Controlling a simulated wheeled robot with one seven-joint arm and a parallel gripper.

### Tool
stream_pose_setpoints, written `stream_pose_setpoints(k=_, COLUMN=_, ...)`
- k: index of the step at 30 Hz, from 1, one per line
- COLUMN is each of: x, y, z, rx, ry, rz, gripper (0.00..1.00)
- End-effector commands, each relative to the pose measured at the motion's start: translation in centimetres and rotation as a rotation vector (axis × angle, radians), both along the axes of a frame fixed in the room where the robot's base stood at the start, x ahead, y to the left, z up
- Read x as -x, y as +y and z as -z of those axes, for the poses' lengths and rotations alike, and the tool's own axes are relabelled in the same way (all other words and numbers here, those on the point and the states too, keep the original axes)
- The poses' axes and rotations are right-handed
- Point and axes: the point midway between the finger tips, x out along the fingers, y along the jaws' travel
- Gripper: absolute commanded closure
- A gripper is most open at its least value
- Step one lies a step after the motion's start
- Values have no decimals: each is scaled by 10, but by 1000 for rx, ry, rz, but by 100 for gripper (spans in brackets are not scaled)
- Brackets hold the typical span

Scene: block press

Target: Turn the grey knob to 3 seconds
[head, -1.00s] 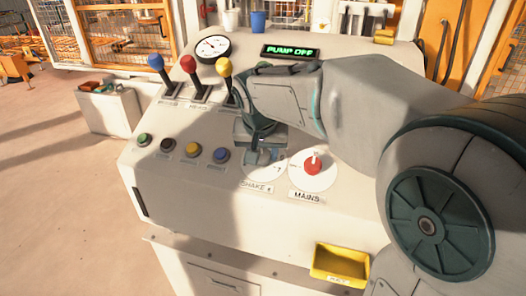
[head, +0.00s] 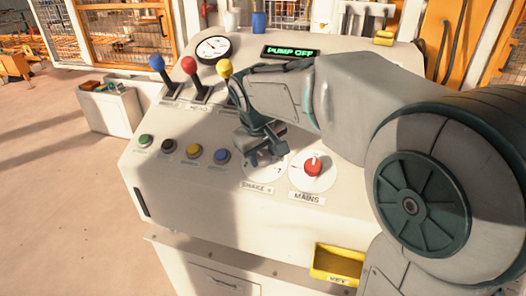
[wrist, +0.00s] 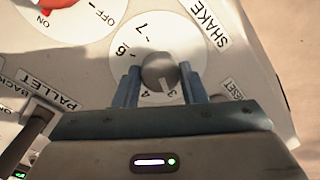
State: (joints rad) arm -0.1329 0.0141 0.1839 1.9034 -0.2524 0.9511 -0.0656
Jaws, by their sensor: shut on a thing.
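The grey knob (wrist: 158,70) sits in the middle of a white dial (wrist: 150,35) marked SHAKE. The numbers 7, 6, 4 and 3 show around it in the wrist view. A pale mark on the knob's lower edge points close to the 3. My gripper (wrist: 160,80) is shut on the knob, with one blue-grey finger on either side. In the head view my gripper (head: 264,158) is over the SHAKE dial (head: 254,178) and hides the knob there.
The red MAINS knob (head: 313,167) is just right of the SHAKE dial. Coloured push buttons, including a blue one (head: 221,156), are to the left. Levers, one with a yellow ball (head: 224,68), stand behind. The display (head: 291,53) reads PUMP OFF. A yellow tray (head: 338,264) is at the front.

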Motion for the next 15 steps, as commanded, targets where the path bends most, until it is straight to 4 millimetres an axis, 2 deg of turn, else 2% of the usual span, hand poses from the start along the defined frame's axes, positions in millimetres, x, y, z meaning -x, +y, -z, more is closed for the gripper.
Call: stream_pose_setpoints(k=15, x=-1, y=1, z=-1, rx=26, ry=8, rz=-67, gripper=85)
